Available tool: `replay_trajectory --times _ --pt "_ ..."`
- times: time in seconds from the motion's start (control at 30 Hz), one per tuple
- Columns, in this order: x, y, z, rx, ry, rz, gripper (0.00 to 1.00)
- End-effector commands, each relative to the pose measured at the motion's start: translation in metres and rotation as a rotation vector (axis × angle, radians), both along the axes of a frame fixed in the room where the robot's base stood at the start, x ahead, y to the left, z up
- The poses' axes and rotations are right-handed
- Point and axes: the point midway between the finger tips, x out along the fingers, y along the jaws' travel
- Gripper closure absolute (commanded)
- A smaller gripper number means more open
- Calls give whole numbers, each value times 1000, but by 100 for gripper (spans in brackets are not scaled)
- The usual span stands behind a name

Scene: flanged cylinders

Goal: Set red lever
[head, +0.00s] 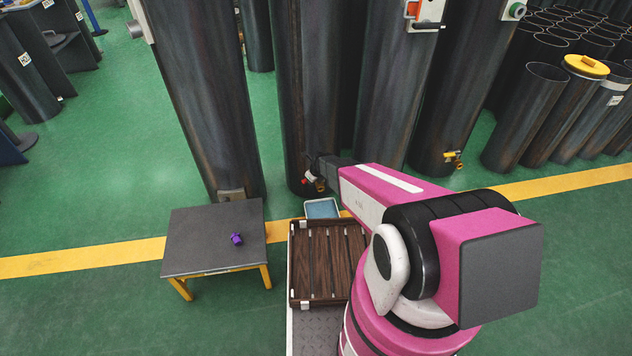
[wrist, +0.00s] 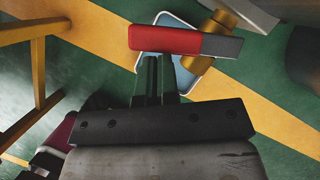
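The red lever (wrist: 165,39) lies crosswise near the top of the wrist view. A grey piece (wrist: 222,46) continues it on the right, beside a brass fitting (wrist: 214,32). In the head view the red lever end (head: 305,181) shows small, low on a dark upright cylinder (head: 301,90). My gripper (wrist: 160,62) has its two dark fingers close together, with no object seen between them. Its tips end at the lever's lower edge in the wrist view; I cannot tell whether they touch it. In the head view my gripper (head: 320,166) is beside the fitting.
A low table (head: 195,245) with a purple object (head: 236,239) stands left. Other tall cylinders stand close on both sides. Green floor is open at far left.

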Motion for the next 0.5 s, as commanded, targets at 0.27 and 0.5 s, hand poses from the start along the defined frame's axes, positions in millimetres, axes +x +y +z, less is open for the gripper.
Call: replay_trajectory --times 0.27,0.5 --pt "10 11 -1 1 2 1 100" --pt "15 16 0 1 1 0 100"
